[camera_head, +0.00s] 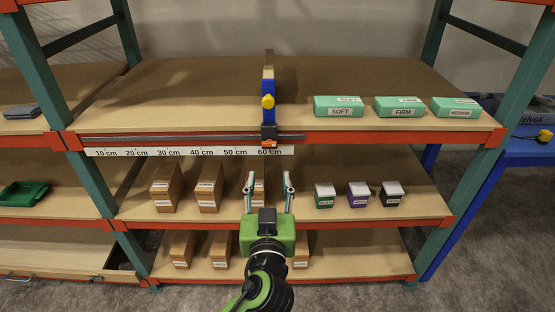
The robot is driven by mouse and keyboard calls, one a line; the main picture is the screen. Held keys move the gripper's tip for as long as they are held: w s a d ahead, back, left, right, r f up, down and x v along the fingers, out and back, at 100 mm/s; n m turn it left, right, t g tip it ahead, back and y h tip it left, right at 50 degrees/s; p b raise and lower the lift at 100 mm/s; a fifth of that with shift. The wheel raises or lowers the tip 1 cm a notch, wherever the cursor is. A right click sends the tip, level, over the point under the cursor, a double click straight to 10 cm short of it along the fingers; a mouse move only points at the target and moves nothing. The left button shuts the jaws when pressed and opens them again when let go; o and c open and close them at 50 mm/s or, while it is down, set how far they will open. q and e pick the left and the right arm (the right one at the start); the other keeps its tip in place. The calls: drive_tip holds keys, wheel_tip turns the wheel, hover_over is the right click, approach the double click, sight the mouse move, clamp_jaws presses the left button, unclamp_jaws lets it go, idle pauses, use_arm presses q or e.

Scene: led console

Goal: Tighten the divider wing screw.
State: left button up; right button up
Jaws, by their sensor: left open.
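The divider (269,86) stands upright on the top shelf, blue in front with a yellow knob (268,101) on its front face. Its dark clamp (268,131) sits on the grey rail along the shelf front, near the 60 cm mark. A small orange part (269,144) at the bottom of the clamp looks like the wing screw; its exact shape is too small to tell. My left gripper (268,180) is open and empty, fingers pointing away from me, below the wing screw in the picture and apart from it. My right gripper is not in view.
The ruler strip (185,151) runs below the rail (190,140). Green boxes marked SOFT (339,107), FIRM (399,107) and a third stand right of the divider. Brown boxes (208,189) and small coloured boxes (358,195) fill the middle shelf. The top shelf left of the divider is clear.

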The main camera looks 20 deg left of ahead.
sight(269, 144)
use_arm(q)
drive_tip(key=p+x, duration=0.3)
drive_tip(key=x, duration=1)
drive_tip(key=shift+s+a, duration=0.1)
drive_tip(key=shift+w+a, duration=0.15)
drive_tip(key=shift+w, duration=0.45)
drive_tip(key=c, duration=1.1)
